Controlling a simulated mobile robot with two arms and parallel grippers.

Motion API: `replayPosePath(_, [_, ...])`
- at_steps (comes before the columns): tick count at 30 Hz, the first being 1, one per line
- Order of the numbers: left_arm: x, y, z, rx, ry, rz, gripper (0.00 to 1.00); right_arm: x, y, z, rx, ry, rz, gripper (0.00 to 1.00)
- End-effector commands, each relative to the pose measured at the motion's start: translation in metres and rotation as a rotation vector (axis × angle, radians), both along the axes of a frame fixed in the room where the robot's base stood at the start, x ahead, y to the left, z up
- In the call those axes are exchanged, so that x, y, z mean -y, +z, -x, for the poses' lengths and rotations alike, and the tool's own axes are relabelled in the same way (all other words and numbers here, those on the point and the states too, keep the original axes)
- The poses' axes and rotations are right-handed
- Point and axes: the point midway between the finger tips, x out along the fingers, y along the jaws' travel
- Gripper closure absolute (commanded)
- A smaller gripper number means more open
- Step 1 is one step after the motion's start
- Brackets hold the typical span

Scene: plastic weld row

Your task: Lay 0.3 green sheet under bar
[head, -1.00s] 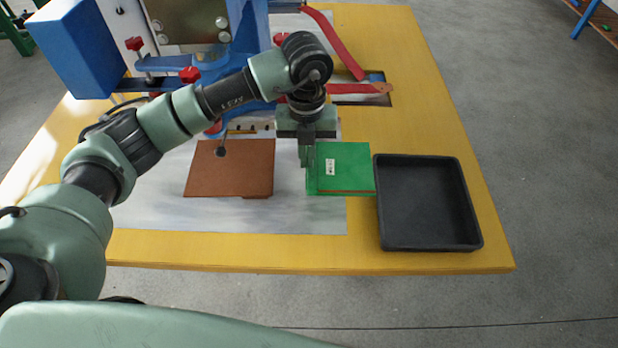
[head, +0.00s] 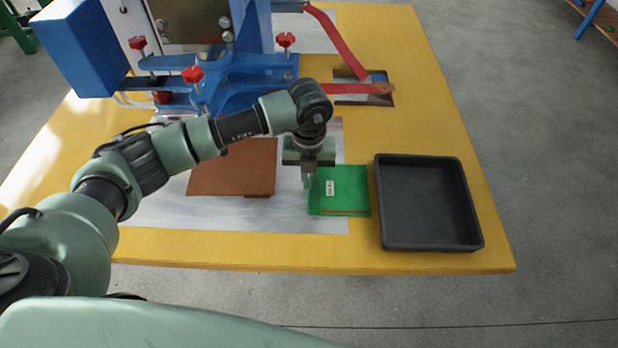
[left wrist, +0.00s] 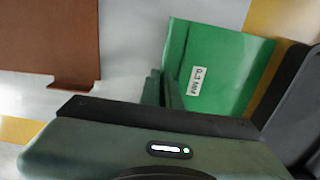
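A green sheet (head: 350,190) with a small white label (head: 329,187) is at the front right of the grey mat, left of the black tray. In the left wrist view the green sheet (left wrist: 228,65) has a label that seems to read 0.1 MM, and a thin brown strip runs along one edge. My left gripper (head: 308,182) points down at the sheet's left edge; its fingers (left wrist: 162,88) are close together and appear shut on that edge. The press's bar is not clearly seen; the blue press (head: 225,75) stands behind. My right gripper is not in view.
A brown sheet (head: 235,168) lies on the grey mat (head: 250,216), left of the green sheet. An empty black tray (head: 428,205) stands at the right. Red-knobbed clamps (head: 192,75) and a red lever (head: 337,40) are at the back.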

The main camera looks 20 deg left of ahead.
Motion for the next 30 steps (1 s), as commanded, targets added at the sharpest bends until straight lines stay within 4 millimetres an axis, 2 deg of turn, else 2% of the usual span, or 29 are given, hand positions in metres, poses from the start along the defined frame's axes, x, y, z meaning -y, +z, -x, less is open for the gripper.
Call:
replayPosePath(1, [0.000, -0.002, 0.000, 0.000, 0.000, 0.000, 0.94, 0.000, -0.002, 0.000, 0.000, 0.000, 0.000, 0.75])
replayPosePath(3, [0.000, -0.001, 0.000, 0.000, 0.000, 0.000, 0.75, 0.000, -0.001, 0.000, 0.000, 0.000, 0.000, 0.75])
replayPosePath(11, [0.000, -0.001, 0.000, 0.000, 0.000, 0.000, 0.75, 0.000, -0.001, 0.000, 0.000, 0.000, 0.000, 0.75])
replayPosePath(16, [0.000, 0.007, -0.001, 0.001, 0.000, 0.001, 0.75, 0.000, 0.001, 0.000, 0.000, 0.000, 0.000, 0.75])
replayPosePath(20, [0.000, 0.027, -0.001, 0.005, -0.002, 0.002, 0.75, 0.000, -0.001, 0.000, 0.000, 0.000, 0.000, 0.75])
replayPosePath(30, [0.000, 0.098, -0.001, 0.003, -0.001, 0.000, 0.75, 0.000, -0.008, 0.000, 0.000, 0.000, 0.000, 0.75])
